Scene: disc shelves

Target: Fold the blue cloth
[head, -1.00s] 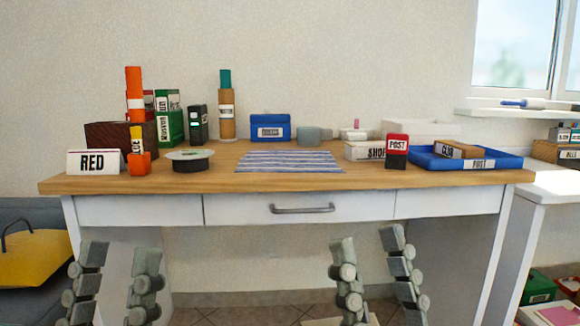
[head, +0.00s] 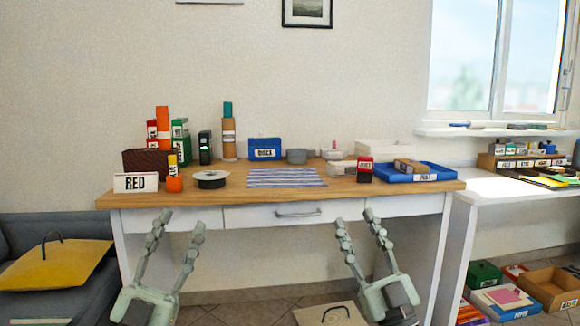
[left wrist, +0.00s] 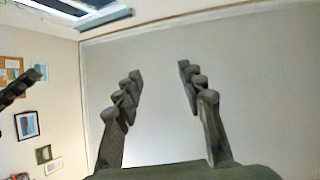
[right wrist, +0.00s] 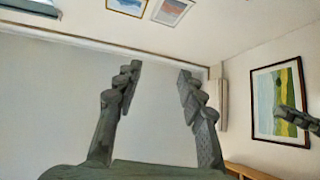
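The blue cloth (head: 286,178), with white stripes, lies flat near the middle of the wooden desk top in the head view. My left gripper (head: 180,220) is open and empty in front of the desk's left part, its fingers pointing up, apart from the cloth. My right gripper (head: 358,226) is open and empty in front of the desk's right part, also pointing up. The left wrist view shows the spread left fingers (left wrist: 160,72) against wall and ceiling. The right wrist view shows the spread right fingers (right wrist: 160,75) likewise. Neither wrist view shows the cloth.
A tape reel (head: 210,179), a RED sign (head: 136,183) and an orange cup (head: 174,184) stand left of the cloth. The desk's front edge (head: 270,203) lies behind my grippers.

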